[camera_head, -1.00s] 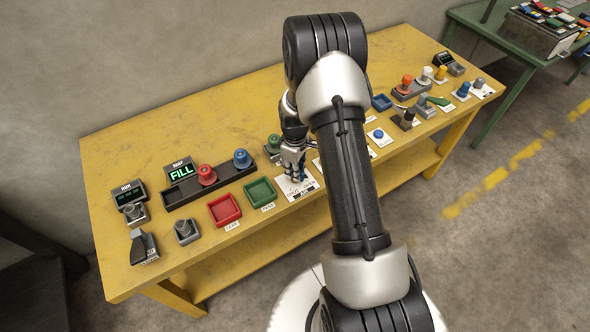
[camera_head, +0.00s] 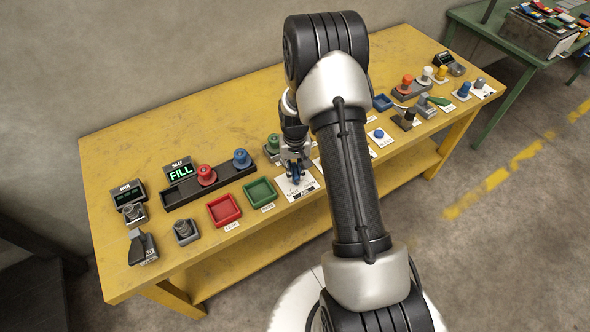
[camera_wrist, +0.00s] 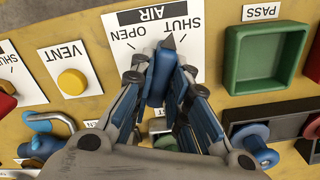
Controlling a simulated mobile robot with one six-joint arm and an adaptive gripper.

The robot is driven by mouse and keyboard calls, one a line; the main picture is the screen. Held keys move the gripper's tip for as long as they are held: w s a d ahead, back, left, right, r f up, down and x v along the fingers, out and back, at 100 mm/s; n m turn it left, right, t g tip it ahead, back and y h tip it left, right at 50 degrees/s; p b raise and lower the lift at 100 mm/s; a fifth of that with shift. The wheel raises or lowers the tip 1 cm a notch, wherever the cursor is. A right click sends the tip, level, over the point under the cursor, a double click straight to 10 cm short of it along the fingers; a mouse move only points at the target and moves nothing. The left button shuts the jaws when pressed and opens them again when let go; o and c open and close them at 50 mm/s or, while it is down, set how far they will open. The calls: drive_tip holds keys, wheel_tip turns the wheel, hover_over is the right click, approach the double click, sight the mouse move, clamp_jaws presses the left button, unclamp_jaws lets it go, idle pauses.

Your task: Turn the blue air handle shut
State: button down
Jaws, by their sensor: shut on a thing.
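The blue air handle (camera_wrist: 157,78) sits between the two fingers of my gripper (camera_wrist: 159,84) in the wrist view, and the gripper is shut on it. Its dark pointed tip faces the printed edge of the white AIR label (camera_wrist: 122,22). The tip lies between the words OPEN and SHUT, closer to SHUT. In the head view my gripper (camera_head: 295,175) is down at the white label near the table's front edge; the arm and fingers hide most of the handle there.
A yellow VENT button (camera_wrist: 72,83) is beside the AIR label. A green PASS tray (camera_head: 260,192) and a red LEAK tray (camera_head: 224,210) stand to the left in the head view. A dark rack (camera_head: 221,182) holds red and blue spools. A lit display (camera_head: 180,171) reads FILL.

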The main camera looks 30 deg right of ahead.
sight(295, 170)
drive_tip(key=shift+m, duration=2.3)
drive_tip(key=c, duration=1.5)
unclamp_jaws()
drive_tip(key=shift+c, duration=0.2)
wheel_tip(295, 170, up, 12)
